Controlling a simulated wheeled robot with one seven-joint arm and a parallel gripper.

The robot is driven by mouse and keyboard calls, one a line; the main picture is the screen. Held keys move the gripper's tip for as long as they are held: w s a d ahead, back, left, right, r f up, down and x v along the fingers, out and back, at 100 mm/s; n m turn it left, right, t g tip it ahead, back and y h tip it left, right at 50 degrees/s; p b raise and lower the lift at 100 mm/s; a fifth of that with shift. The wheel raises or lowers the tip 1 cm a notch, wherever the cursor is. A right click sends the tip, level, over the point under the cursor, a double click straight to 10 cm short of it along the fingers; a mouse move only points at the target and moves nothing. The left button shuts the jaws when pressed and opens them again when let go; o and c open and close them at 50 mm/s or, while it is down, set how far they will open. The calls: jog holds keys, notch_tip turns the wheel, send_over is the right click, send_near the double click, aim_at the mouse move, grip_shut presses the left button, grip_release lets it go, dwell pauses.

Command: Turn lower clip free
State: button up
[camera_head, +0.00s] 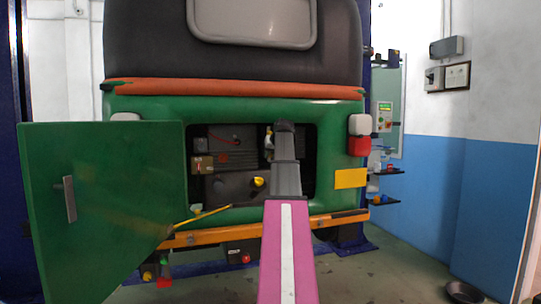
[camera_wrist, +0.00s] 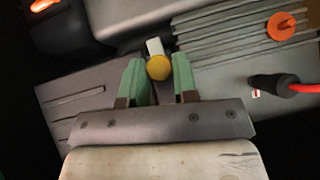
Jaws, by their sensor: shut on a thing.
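In the wrist view, my gripper (camera_wrist: 160,75) has two green fingers with dark bases, closed on a small clip with a round yellow end (camera_wrist: 159,68) and a pale body (camera_wrist: 154,46). The finger tips stand on either side of it, in front of a grey ribbed housing. Which clip this is, upper or lower, I cannot tell for sure. In the head view my arm reaches into the open rear compartment (camera_head: 220,141) of the green rickshaw and hides the fingers and the clip.
An orange knob (camera_wrist: 281,26) and a black plug with a red cable (camera_wrist: 270,87) are on the right in the wrist view. In the head view the green door (camera_head: 100,210) hangs open at left, and a yellow cap (camera_head: 258,181) shows inside. An orange bumper (camera_head: 205,236) runs below.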

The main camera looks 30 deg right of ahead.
jog(key=shift+y, duration=0.4)
jog(key=o, duration=0.9)
jog(key=shift+o, duration=0.2)
jog(key=v, duration=1)
jog(key=shift+s+r, duration=0.15)
jog(key=shift+s, duration=0.25)
jog(key=shift+s, duration=0.1)
